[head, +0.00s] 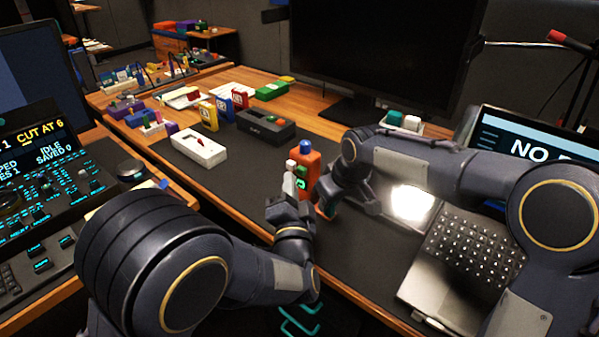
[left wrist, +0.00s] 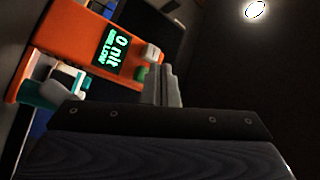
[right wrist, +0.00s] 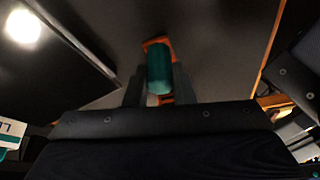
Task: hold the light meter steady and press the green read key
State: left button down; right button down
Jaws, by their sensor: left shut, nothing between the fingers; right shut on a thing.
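The orange light meter (head: 309,167) with a blue top stands upright above the dark mat. My right gripper (right wrist: 158,85) is shut on it, with a teal part between its fingers in the right wrist view. In the left wrist view the meter (left wrist: 95,35) shows a dark screen with green text reading "0 nit" and a smaller second line. Beside the screen are the green read key (left wrist: 141,74) and a white key (left wrist: 152,52). My left gripper (left wrist: 166,78) is shut and empty, its tips close to the green key. I cannot tell whether they touch it.
Behind are a white box (head: 198,148), a black tray (head: 265,128) and several small coloured boxes. A large monitor (head: 385,50) stands at the back. A grey keyboard device (head: 465,245) lies at right, near a bright light patch (head: 411,203). A control console (head: 40,180) is at left.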

pick_arm(q)
jog(key=s+a, duration=0.3)
jog(key=shift+s+a, duration=0.25)
jog(key=shift+a, duration=0.05)
dwell(0.3)
dwell(0.6)
jog(key=s+r, duration=0.1)
jog(key=s, duration=0.6)
jog(key=shift+s, duration=0.4)
